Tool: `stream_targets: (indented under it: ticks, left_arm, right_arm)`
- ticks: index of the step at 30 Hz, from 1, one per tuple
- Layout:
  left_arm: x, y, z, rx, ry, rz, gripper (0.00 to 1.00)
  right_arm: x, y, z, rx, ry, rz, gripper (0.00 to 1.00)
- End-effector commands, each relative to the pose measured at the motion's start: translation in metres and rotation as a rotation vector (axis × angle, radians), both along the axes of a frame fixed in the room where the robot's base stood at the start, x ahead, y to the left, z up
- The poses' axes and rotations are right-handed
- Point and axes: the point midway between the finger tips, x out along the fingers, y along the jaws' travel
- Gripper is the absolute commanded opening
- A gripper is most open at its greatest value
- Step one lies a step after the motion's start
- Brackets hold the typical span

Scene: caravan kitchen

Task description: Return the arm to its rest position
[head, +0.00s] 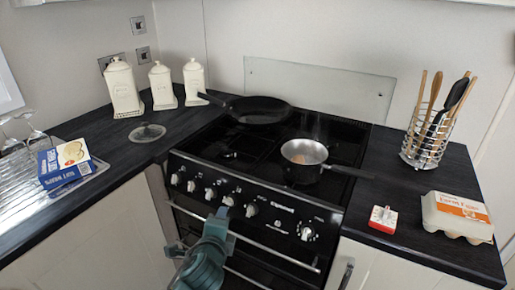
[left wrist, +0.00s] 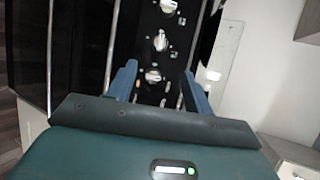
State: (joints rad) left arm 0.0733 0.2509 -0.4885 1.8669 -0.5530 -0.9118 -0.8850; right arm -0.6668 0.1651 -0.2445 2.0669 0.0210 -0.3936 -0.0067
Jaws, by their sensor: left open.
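My left gripper (head: 219,217) is in front of the black cooker (head: 262,205), near its control knobs and oven rail. In the left wrist view its two blue fingers (left wrist: 160,85) are apart, with nothing between them but the cooker's front panel and knobs (left wrist: 153,75) beyond. I cannot tell from the pictures whether a fingertip touches the cooker. My right gripper is in neither view.
A saucepan (head: 304,152) and a frying pan (head: 259,110) sit on the hob. An egg box (head: 457,214), a red and white timer (head: 383,217) and a utensil holder (head: 425,145) stand on the right counter. Three canisters (head: 161,86) and a blue box (head: 65,165) are at left.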

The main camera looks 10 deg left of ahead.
Motion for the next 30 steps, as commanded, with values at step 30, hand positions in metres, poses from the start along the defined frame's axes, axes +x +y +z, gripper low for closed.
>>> stream_targets:
  ticks: [30]
  left_arm:
    - [-0.216, -0.025, -0.108, -1.533, 0.281, 0.524, 0.51]
  right_arm:
    - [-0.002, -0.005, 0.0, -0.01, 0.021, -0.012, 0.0]
